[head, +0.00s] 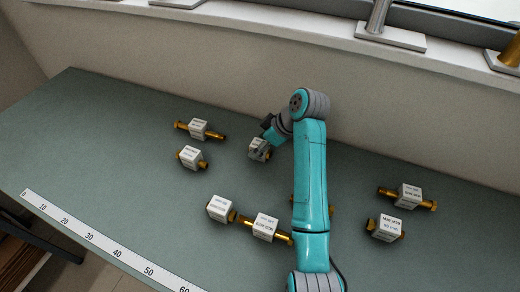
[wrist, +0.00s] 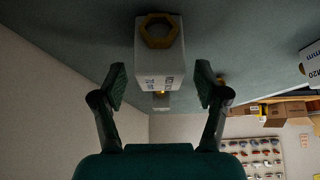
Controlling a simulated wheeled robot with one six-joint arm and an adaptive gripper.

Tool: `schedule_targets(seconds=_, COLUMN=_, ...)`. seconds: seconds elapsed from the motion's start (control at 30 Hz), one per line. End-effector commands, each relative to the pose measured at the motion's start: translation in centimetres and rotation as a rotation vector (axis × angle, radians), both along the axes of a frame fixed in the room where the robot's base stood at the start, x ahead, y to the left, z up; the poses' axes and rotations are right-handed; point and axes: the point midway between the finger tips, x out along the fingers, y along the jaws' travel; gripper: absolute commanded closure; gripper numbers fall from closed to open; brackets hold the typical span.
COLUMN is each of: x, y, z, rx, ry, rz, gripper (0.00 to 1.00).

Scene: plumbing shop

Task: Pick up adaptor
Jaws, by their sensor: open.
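Several brass fittings, each with a white labelled block, lie on the green table; the labels are too small to read, so I cannot tell which is the adaptor. One white block (head: 258,149) is at my gripper (head: 265,142), near the table's back. In the wrist view this block (wrist: 159,65) shows a brass hex end, in line with the gap between my fingers. My gripper (wrist: 160,80) is open, one finger to each side, with visible gaps. In the head view the gripper partly hides the block.
Left of my gripper lie a long fitting (head: 198,129) and a short one (head: 190,157). In front are two more (head: 220,208) (head: 265,227). Two lie at right (head: 409,196) (head: 385,228). My arm partly hides another brass piece. A ruler strip (head: 103,248) runs along the front edge; a wall stands behind.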

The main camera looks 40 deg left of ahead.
Motion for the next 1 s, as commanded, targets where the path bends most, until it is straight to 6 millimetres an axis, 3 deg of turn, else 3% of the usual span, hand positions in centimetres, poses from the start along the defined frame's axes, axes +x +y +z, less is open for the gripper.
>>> schedule_targets(seconds=0.2, x=-0.3, y=1.2, z=-2.0, rx=-0.001, ry=0.0, rz=-0.001, gripper=0.27)
schedule_targets(seconds=0.47, x=-0.3, y=1.4, z=-2.2, rx=0.0, ry=0.0, rz=-0.001, gripper=0.27)
schedule_targets(seconds=0.77, x=-0.3, y=1.4, z=-2.2, rx=0.0, ry=0.0, rz=-0.001, gripper=0.94)
schedule_targets(seconds=1.0, x=-0.3, y=1.4, z=-2.1, rx=0.0, ry=0.0, rz=-0.001, gripper=0.94)
